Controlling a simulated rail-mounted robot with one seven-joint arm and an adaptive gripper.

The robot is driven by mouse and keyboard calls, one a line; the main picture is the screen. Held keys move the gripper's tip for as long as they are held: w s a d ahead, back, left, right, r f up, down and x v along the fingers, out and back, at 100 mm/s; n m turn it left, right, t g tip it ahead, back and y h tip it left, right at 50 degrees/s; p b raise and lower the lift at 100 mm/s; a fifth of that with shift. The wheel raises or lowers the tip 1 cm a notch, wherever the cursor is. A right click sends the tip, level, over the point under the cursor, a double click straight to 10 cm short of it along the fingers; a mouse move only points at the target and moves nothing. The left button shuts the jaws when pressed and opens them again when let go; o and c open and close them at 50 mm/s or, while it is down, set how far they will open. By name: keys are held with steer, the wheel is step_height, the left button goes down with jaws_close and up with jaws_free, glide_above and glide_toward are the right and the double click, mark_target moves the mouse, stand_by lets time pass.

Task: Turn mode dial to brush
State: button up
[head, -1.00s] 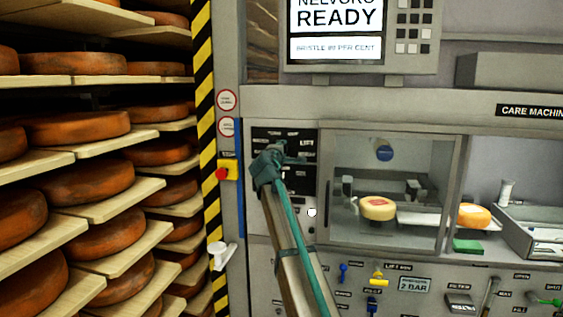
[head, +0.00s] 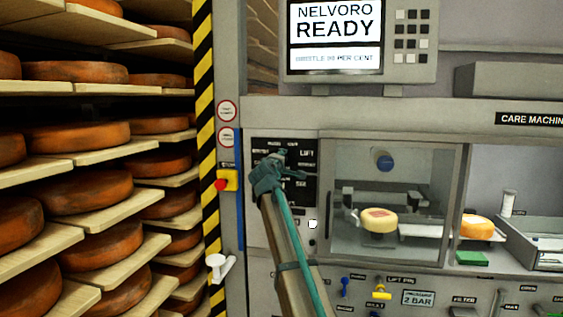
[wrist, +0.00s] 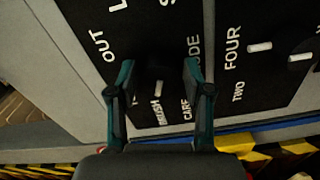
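The mode dial (wrist: 158,88) shows in the wrist view as a short pale pointer on a black panel. The words BRUSH and CARE are printed just below it, and MODE is partly hidden by the right finger. My gripper (wrist: 158,65) is open, one finger on each side of the dial. I see a gap between the fingers and the pointer; its exact setting is hard to tell. In the head view my gripper (head: 285,170) is in front of the black control panel (head: 302,190) and hides the dial.
Other pale dial pointers (wrist: 260,47) sit right of the gripper, near FOUR and TWO. A red stop button (head: 221,185) is left of the panel. A glass-fronted chamber with a cheese wheel (head: 379,220) is at right. Shelves of cheese wheels fill the left. The screen (head: 335,35) reads READY.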

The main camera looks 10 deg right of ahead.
steer(key=shift+o, duration=0.3)
steer(key=shift+s, duration=0.1)
steer(key=v, duration=1.2)
